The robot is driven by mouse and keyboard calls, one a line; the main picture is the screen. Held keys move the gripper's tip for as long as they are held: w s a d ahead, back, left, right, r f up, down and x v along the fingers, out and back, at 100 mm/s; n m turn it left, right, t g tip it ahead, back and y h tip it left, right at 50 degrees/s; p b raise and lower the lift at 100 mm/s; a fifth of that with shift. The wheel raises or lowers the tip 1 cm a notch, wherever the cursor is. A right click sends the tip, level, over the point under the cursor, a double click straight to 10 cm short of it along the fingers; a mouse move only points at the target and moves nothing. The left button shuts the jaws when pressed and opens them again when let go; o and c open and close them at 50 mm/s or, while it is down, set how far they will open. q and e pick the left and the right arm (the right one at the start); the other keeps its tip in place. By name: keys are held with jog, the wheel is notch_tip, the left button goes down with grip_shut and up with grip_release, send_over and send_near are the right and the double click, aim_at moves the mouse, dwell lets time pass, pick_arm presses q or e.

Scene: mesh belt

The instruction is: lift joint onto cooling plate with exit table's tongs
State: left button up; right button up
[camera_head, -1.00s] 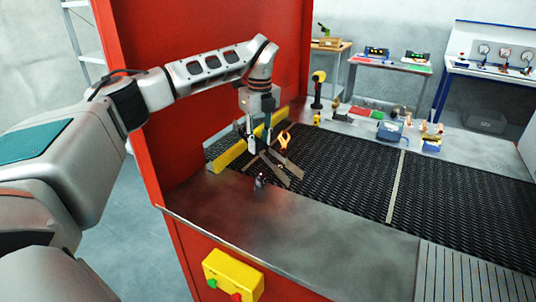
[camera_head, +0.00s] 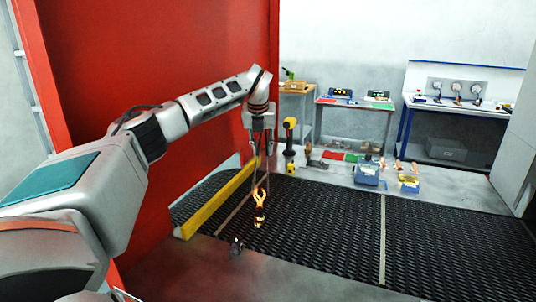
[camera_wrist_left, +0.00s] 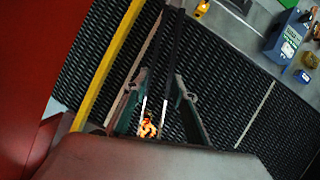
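My left gripper (camera_head: 260,140) points down over the black mesh belt. It appears shut on the tongs (camera_head: 263,172), whose two long thin arms hang below the fingers. The glowing orange, forked joint (camera_head: 260,199) is at the lower end of the tongs, above or on the belt. In the left wrist view the joint (camera_wrist_left: 148,128) shows between the two fingers, close to pale tong parts. I cannot tell whether the tongs grip it. I cannot pick out the cooling plate for certain. My right gripper is not in view.
The mesh belt (camera_head: 330,220) has a yellow rail (camera_head: 215,203) along its left. A small dark object (camera_head: 237,246) stands at the near edge. Behind lies a grey metal surface (camera_head: 445,185) with a blue device (camera_head: 368,172) and a yellow-black upright tool (camera_head: 290,140). A red wall is left.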

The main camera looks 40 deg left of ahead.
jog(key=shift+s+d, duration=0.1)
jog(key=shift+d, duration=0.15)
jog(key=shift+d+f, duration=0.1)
pick_arm(q)
notch_tip(320, 180, down, 10)
jog(key=b, duration=0.1)
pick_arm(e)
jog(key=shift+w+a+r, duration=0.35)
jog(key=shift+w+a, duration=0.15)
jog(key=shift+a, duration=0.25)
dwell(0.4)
